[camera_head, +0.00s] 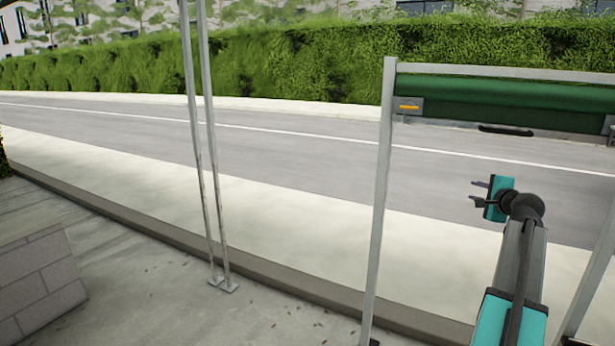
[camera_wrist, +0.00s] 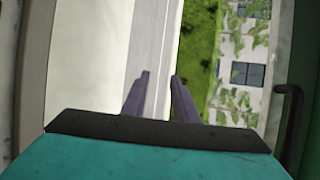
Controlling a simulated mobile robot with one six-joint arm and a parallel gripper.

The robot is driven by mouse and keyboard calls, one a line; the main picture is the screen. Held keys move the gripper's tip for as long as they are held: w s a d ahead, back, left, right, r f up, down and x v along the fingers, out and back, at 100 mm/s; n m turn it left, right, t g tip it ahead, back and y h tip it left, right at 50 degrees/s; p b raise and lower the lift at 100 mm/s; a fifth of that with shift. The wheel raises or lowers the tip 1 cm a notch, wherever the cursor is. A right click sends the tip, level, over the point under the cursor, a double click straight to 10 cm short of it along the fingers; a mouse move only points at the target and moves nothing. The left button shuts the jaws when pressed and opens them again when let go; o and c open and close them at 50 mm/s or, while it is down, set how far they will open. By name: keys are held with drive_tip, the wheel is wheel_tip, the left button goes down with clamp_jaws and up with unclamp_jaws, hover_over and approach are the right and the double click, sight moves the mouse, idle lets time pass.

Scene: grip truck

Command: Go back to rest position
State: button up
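My gripper (camera_head: 478,193) is at the right of the head view, at the end of my teal and dark grey arm. It points left. Its two dark fingers stand apart with nothing between them. The wrist view shows the same fingers (camera_wrist: 160,98) with a clear gap and the road behind them. In the head view the gripper appears below a rolled green cover (camera_head: 500,95) with a dark handle (camera_head: 505,130) under it. A dark handle (camera_wrist: 290,125) also shows at the right edge of the wrist view.
A grey metal post (camera_head: 381,190) stands left of my arm, and another (camera_head: 590,275) right of it. Two thin poles (camera_head: 208,160) stand further left on the pavement. A block wall (camera_head: 38,275) is at lower left. Road and hedge (camera_head: 270,65) lie beyond.

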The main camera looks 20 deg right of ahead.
drive_tip(key=w+a+f+n+g+y, duration=0.1)
drive_tip(key=w+a+f+y, duration=0.1)
drive_tip(key=w+a+f, duration=0.5)
drive_tip(key=w+a+f+n+y, duration=0.2)
drive_tip(key=w+a+f, duration=0.1)
drive_tip(key=a+f, duration=0.7)
drive_tip(key=w+a+f+n+g+y, duration=0.1)
drive_tip(key=w+a+f+y, duration=0.1)
drive_tip(key=w+a+f, duration=0.6)
drive_tip(key=s+a+f+n+g+y+p, duration=0.1)
drive_tip(key=s+a+f+n+g+y, duration=0.1)
drive_tip(key=a+f, duration=0.95)
drive_tip(key=s+a+f+n+g+y, duration=0.1)
drive_tip(key=s+a+f+n+g, duration=0.15)
drive_tip(key=a+f, duration=0.9)
drive_tip(key=s+a+f+n+g+y, duration=0.1)
drive_tip(key=s+a+f+n+g, duration=0.6)
drive_tip(key=s+a+f, duration=1.4)
drive_tip(key=s+a+f+n+g+h+p, duration=0.1)
drive_tip(key=s+a+n+g, duration=0.1)
drive_tip(key=s, duration=0.5)
drive_tip(key=s+a+f+n+g, duration=0.1)
drive_tip(key=s+a+n+g, duration=0.1)
drive_tip(key=s, duration=0.6)
drive_tip(key=s+d+r+n+g+h, duration=0.1)
drive_tip(key=s+d+n, duration=0.3)
drive_tip(key=s, duration=0.4)
drive_tip(key=shift+d+n+g+h, duration=0.3)
drive_tip(key=shift+n+h, duration=0.25)
drive_tip(key=shift+h, duration=0.25)
